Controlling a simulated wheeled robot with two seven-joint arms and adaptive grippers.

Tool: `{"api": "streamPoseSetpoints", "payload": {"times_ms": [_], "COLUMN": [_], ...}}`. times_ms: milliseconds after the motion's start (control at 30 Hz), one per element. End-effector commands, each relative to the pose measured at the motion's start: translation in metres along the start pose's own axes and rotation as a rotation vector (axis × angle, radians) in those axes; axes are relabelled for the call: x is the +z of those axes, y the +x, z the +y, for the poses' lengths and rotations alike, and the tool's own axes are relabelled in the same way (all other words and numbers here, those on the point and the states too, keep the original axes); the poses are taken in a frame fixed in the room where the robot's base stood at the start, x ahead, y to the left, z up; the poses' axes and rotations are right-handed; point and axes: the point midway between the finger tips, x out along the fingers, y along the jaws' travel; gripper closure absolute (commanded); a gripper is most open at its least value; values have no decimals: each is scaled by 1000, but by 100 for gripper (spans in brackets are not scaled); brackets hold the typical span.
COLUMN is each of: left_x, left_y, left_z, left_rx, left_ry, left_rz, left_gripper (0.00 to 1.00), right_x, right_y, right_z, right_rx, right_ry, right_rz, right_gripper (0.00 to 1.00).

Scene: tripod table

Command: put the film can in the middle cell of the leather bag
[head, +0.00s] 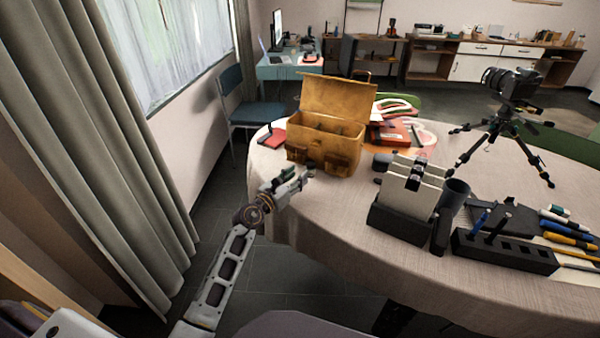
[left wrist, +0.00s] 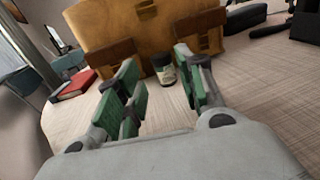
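The film can (left wrist: 165,70) is a small dark cylinder with a pale label, upright on the table in front of the leather bag in the left wrist view. In the head view it is small and dark (head: 311,165), just beyond my fingertips. The tan leather bag (head: 325,148) stands with its lid up and two front pockets; dividers show inside, but the cell floors are hidden. It also shows in the left wrist view (left wrist: 150,38). My left gripper (head: 297,180) is open and empty, its green-padded fingers (left wrist: 157,82) apart with the can ahead between them. My right gripper is not in view.
A red book (head: 272,138) lies left of the bag. Right of it stand a dark holder with pale panels (head: 408,195), a black slotted block (head: 505,250) and a camera on a tripod (head: 510,95). The tablecloth (head: 320,220) is clear at the front left.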

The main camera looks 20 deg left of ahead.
Motion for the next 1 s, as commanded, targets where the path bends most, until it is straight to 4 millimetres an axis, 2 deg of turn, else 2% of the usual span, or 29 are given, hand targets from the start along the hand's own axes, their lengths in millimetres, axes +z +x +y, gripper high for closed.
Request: {"api": "streamPoseSetpoints", "payload": {"times_ms": [200,400,933,1000], "left_x": [-1,0,0,0], "left_y": [-18,-26,-28,-28], "left_z": [0,0,0,0], "left_rx": [0,0,0,0], "left_ry": [-1,1,0,0], "left_rz": [1,1,0,0], "left_gripper": [62,62,62,58], "right_x": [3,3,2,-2], "right_y": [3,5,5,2], "right_z": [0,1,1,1], "right_rx": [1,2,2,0], "right_ry": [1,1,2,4], "right_rz": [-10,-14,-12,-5], "right_gripper": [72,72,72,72]}}
